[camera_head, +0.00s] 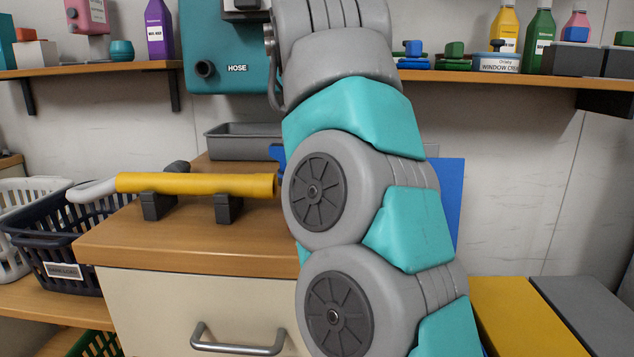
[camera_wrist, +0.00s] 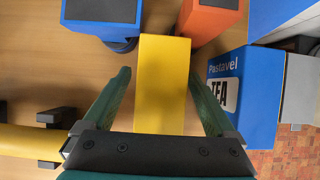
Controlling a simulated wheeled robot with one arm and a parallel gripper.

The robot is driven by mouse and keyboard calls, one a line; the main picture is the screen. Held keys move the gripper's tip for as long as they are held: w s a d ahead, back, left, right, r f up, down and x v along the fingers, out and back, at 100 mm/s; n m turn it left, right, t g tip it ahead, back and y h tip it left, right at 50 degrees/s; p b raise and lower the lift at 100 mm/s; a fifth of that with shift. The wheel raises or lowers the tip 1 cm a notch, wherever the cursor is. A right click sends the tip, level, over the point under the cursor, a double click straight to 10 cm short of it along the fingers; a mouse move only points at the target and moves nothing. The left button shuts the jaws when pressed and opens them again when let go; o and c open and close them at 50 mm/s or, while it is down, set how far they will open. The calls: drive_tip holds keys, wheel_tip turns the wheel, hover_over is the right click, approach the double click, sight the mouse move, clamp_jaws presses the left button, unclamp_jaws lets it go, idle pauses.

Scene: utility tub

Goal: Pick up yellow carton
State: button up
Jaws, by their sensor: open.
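The yellow carton (camera_wrist: 162,85) is in the middle of the wrist view, above the wooden surface. My gripper (camera_wrist: 160,76) is open, with one green finger at the left of the carton and the other at its right. A gap shows beside the left finger; the right finger is close to the carton's side, and I cannot tell whether it touches. In the head view my arm hides the gripper and the carton.
In the wrist view, a blue box (camera_wrist: 102,12), an orange box (camera_wrist: 208,18) and a blue tea box (camera_wrist: 230,90) crowd the carton. A yellow tube (camera_head: 195,184) rests on dark stands at left on the wooden counter (camera_head: 190,240). A grey tray (camera_head: 240,142) stands behind.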

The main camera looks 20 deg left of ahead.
drive_tip(key=shift+x, duration=0.9)
drive_tip(key=c, duration=1.4)
drive_tip(key=shift+r, duration=0.15)
